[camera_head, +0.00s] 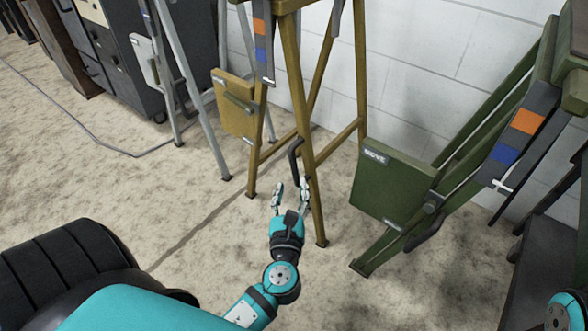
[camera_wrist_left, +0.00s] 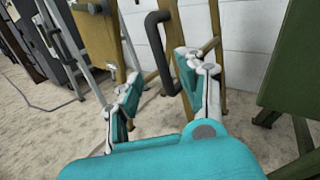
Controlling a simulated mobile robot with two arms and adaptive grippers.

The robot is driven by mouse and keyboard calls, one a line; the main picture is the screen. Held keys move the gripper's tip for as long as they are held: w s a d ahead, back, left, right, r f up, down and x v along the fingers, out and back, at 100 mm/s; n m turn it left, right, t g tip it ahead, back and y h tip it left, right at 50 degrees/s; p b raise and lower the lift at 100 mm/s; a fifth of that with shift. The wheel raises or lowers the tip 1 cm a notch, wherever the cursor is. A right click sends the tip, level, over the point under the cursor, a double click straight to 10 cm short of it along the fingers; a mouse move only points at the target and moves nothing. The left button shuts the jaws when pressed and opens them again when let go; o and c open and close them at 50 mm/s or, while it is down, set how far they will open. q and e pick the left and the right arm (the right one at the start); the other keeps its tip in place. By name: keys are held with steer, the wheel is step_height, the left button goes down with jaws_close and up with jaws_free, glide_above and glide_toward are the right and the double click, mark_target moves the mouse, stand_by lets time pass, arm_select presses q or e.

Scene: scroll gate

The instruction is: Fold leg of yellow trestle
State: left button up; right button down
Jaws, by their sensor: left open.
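The yellow trestle (camera_head: 299,125) stands upright near the white wall, its legs spread. A dark bar handle (camera_head: 293,155) is on its front leg; it also shows in the left wrist view (camera_wrist_left: 154,42). My left gripper (camera_head: 291,188) is open and empty, low beside this front leg and just below the handle in the picture. In the left wrist view the handle appears between and beyond the open fingers (camera_wrist_left: 158,75); the right finger covers part of the leg (camera_wrist_left: 182,22). I cannot tell whether it touches. My right gripper is out of view.
A green trestle (camera_head: 395,190) with a plate stands tilted at the right. A grey trestle (camera_head: 190,80) and dark cabinet stand at the left. A yellow plate (camera_head: 233,105) hangs on the yellow trestle. The carpet in front is clear.

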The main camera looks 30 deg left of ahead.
mark_target(293, 170)
arm_select(q)
steer(key=b+x, duration=0.1)
steer(key=x, duration=0.7)
jaws_close()
steer(key=shift+a+f, duration=0.1)
